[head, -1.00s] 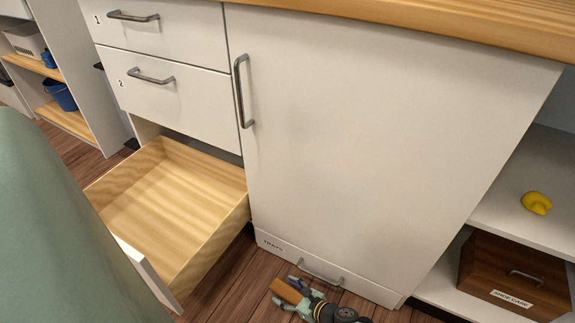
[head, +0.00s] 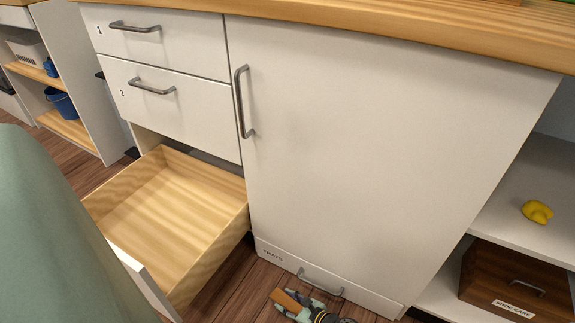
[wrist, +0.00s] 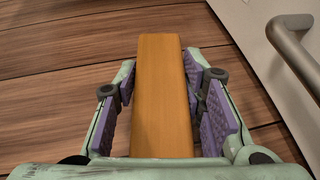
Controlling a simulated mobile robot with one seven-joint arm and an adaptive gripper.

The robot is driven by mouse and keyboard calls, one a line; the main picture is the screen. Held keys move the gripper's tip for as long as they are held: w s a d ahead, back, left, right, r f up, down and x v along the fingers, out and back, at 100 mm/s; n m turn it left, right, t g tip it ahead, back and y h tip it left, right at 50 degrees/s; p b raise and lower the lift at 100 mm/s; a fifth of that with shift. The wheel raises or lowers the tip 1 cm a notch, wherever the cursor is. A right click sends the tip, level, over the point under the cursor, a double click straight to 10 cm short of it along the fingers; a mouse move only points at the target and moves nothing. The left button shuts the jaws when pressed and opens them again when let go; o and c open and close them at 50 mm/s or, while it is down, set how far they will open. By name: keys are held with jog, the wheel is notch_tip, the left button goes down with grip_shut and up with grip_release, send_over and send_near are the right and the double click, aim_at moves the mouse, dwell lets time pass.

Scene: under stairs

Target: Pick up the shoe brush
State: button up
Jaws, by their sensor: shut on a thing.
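The shoe brush shows as a long orange-brown wooden block (head: 287,300) low over the floor, near the bottom edge of the head view. In the wrist view its smooth wooden top (wrist: 163,95) runs lengthwise between the purple finger pads; no bristles show. My gripper (head: 303,305) is shut on the brush, with one finger on each side, in front of the cabinet's bottom "TRAYS" drawer (head: 285,262). The brush's underside is hidden, so I cannot tell whether it touches the floor.
The TRAYS drawer handle (head: 321,282) is close beside my gripper. An empty wooden drawer (head: 170,215) stands pulled out at left. At right, a shelf holds a yellow object (head: 537,211) above a brown "SHOE CARE" box (head: 512,275). Wooden floor lies around the brush.

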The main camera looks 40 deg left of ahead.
aim_at(287, 302)
jog(key=shift+r, duration=0.1)
notch_tip(287, 302, up, 10)
jog(key=p, duration=0.5)
jog(key=o, duration=0.6)
grip_shut()
